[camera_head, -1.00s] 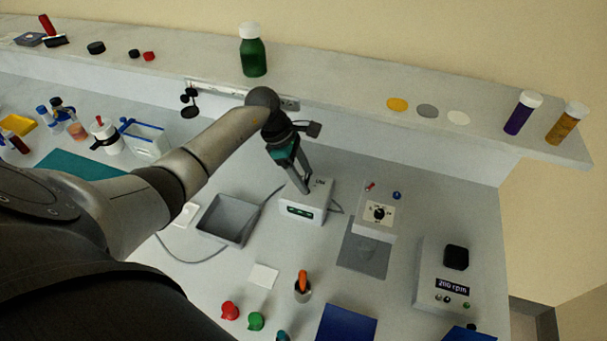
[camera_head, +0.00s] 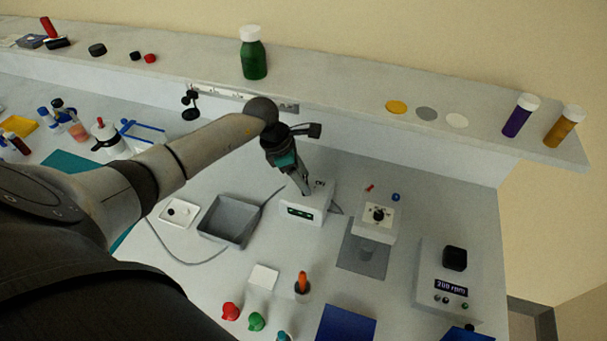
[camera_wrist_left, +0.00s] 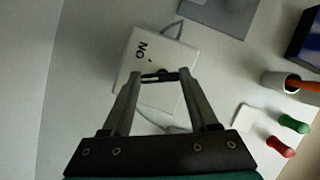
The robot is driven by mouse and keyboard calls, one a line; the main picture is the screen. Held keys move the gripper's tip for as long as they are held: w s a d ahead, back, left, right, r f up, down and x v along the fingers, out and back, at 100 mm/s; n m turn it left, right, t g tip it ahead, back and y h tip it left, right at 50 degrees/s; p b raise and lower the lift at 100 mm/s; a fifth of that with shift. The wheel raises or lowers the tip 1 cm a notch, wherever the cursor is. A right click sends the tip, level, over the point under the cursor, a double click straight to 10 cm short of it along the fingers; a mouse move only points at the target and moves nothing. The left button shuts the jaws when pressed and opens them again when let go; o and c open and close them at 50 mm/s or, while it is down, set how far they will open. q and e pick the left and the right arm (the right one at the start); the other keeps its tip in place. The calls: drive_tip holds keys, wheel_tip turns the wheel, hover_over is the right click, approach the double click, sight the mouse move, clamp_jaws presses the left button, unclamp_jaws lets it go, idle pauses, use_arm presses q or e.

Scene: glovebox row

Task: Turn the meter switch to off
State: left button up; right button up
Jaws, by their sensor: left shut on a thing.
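The meter (camera_head: 302,213) is a white box with a green display on its front, standing on the bench in the middle of the head view. It also shows in the left wrist view (camera_wrist_left: 172,56), where its top carries a printed ON label. My left gripper (camera_head: 306,191) points down onto the meter's top. In the left wrist view its fingertips (camera_wrist_left: 157,76) are shut on a small dark switch (camera_wrist_left: 160,74) beside the label. The fingers hide most of the switch, so its setting is unclear. My right gripper is not in view.
A grey tray (camera_head: 228,220) stands left of the meter. A white box with a black dial (camera_head: 377,219) stands to the right, with a 200 rpm device (camera_head: 449,274) beyond. An orange-handled tool in a cup (camera_head: 302,286) stands in front. A shelf runs behind.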

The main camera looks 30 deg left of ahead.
use_arm(q)
drive_tip(key=shift+n, duration=0.5)
drive_tip(key=o, duration=1.4)
drive_tip(key=shift+r, duration=0.1)
drive_tip(key=v, duration=1.5)
drive_tip(key=shift+s, duration=0.3)
